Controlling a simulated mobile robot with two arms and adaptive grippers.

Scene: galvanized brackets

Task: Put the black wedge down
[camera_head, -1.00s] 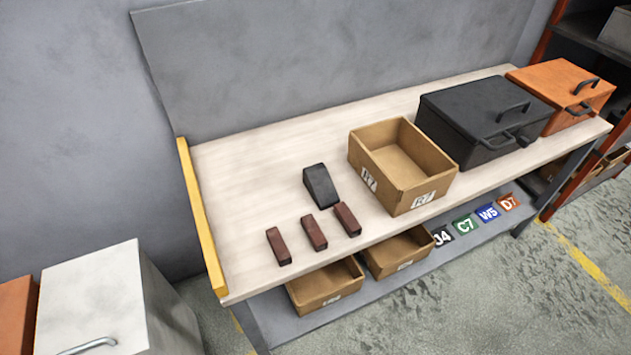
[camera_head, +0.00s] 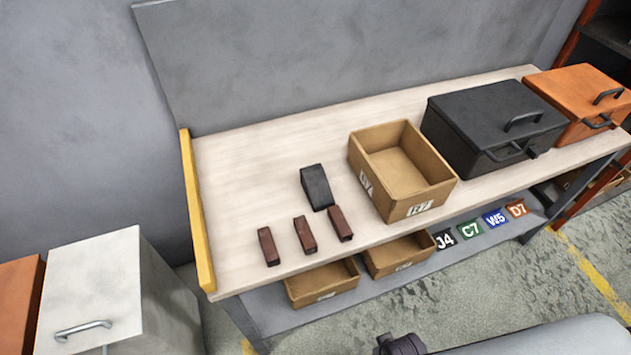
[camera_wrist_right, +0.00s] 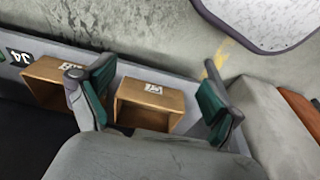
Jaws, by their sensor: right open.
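The black wedge (camera_head: 317,187) rests on the pale workbench top (camera_head: 250,160), behind the row of dark red blocks and left of the open cardboard box, touching no gripper. My right gripper (camera_wrist_right: 152,85) shows in the right wrist view with its two green-padded fingers spread wide and nothing held between them. The wedge does not show in that view. Part of my arm enters at the bottom right of the head view, in front of the bench and well away from the wedge. My left gripper is not in view.
Dark red blocks (camera_head: 304,234) stand near the front edge. A cardboard box (camera_head: 416,209), a black case (camera_head: 485,125) and an orange case (camera_head: 572,90) fill the right side. A yellow edge strip (camera_head: 194,205) bounds the left. Bench space behind the wedge is clear.

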